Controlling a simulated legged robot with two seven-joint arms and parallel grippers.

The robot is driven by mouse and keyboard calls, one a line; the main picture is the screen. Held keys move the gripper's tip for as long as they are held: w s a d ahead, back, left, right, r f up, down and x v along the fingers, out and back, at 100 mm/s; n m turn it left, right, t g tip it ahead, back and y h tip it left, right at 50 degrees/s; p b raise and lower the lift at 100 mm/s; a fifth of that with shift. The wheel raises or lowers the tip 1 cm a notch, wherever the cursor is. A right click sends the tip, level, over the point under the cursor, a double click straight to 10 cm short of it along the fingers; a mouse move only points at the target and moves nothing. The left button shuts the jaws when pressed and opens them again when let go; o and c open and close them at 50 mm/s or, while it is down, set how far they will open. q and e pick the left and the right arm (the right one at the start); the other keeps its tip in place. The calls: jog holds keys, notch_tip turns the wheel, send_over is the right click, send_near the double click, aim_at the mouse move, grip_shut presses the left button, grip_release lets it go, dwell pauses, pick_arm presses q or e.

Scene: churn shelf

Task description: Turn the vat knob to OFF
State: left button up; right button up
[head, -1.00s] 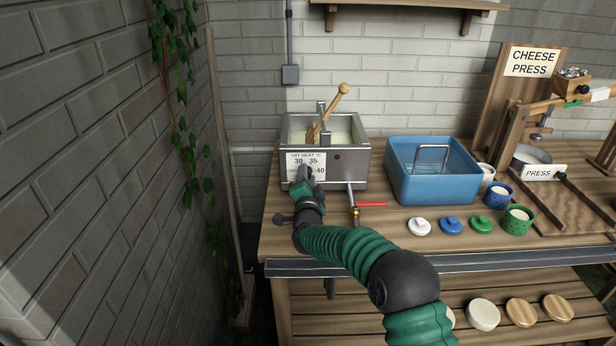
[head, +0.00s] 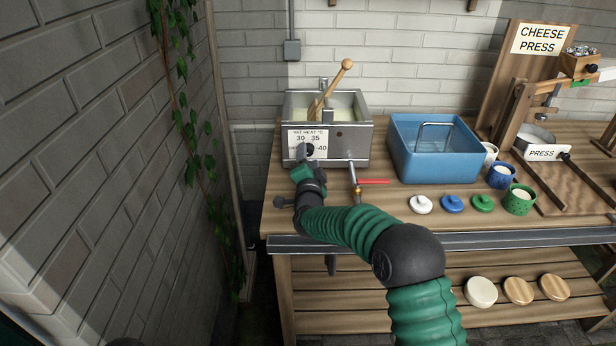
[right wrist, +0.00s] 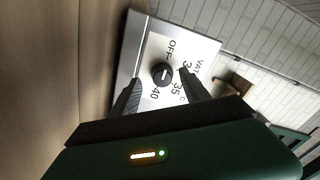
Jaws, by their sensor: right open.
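The vat (head: 350,153) is a metal box on the left of the bench, with a white dial plate (head: 301,139) on its front. In the right wrist view the plate (right wrist: 150,45) reads OFF, 30, 35 and 40 around a round black knob (right wrist: 162,75). The knob has a short pale mark; which label it points at is unclear. My right gripper (right wrist: 160,92) is open, its two dark fingers on either side of the knob in that view; contact cannot be told. In the head view my right gripper (head: 306,163) is at the plate's lower edge. My left gripper is out of view.
A valve with a red handle (head: 373,182) sticks out below the vat, just right of my right arm. A blue basin (head: 400,165), lids and cups stand farther right. A brick wall (head: 80,180) with ivy is on the left.

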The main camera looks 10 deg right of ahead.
jog(key=s+a, duration=0.1)
jog(key=s, duration=0.4)
jog(key=s+a, duration=0.1)
jog(key=s, duration=0.4)
jog(key=s+a, duration=0.1)
jog(key=s, duration=0.3)
jog(key=shift+s+a+p, duration=0.15)
jog(key=shift+s+p, duration=0.25)
jog(key=shift+f, duration=0.1)
